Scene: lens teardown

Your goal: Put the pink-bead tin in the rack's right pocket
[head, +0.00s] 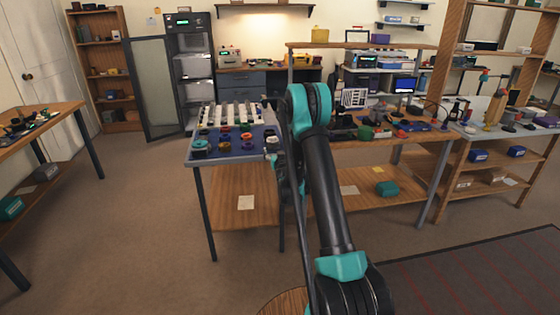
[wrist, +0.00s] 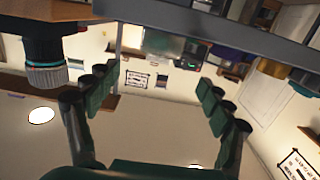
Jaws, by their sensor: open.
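I cannot pick out the pink-bead tin in either view; the small items on the tables are too small to tell apart. Several small round coloured pieces (head: 225,139) lie on the blue top of the near centre table. A pale slotted holder (head: 230,114) stands behind them; I cannot tell whether it is the rack. In the wrist view, my gripper (wrist: 157,95) has its green-padded fingers wide apart with nothing between them. In the head view my own arm reaches toward the table's right side, and my gripper is not clear there.
A dark ribbed cylinder (wrist: 46,65) hangs into the wrist view at upper left, outside the fingers. A wooden workbench (head: 385,139) with cluttered parts stands right of the centre table. Another table (head: 45,118) is at far left. Open floor (head: 150,220) lies between them.

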